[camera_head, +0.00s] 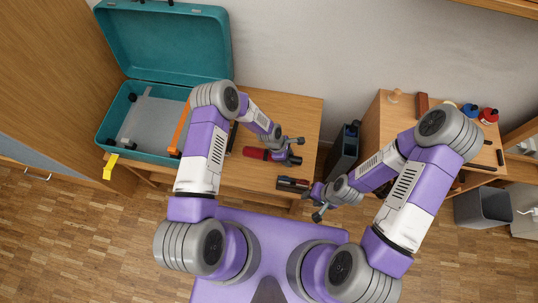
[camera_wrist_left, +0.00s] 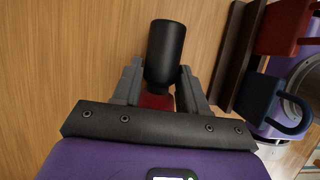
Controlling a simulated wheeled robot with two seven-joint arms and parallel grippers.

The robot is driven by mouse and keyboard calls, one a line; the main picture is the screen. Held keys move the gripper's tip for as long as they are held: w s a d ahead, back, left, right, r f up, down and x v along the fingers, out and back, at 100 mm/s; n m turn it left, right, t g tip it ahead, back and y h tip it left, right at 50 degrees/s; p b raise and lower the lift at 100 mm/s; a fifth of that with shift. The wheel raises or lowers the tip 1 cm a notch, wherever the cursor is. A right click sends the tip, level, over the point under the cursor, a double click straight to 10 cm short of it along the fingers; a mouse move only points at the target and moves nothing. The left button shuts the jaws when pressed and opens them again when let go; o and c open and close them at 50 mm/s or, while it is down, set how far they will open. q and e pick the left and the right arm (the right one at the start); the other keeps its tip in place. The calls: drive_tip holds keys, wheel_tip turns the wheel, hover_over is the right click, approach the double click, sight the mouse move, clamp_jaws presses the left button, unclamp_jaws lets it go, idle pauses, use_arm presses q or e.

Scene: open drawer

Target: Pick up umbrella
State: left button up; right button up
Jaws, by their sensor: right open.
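The umbrella (camera_head: 257,153) is a short red cylinder with a dark end, lying on the wooden desk. My left gripper (camera_head: 294,151) is low over its right part. In the left wrist view a black cylindrical end (camera_wrist_left: 165,50) of the umbrella sticks out beyond my left gripper (camera_wrist_left: 160,88). A red part shows between the two fingers, one finger on each side. I cannot tell whether both fingers press on it. My right gripper (camera_head: 316,203) is open and empty, in front of the gap between the desk and the right cabinet.
An open teal suitcase (camera_head: 150,157) stands at the left. The right cabinet (camera_head: 380,115) carries bottles and small objects. A grey bin (camera_head: 482,208) stands on the floor at right.

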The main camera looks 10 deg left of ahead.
use_arm(q)
clamp_jaws()
idle(0.3)
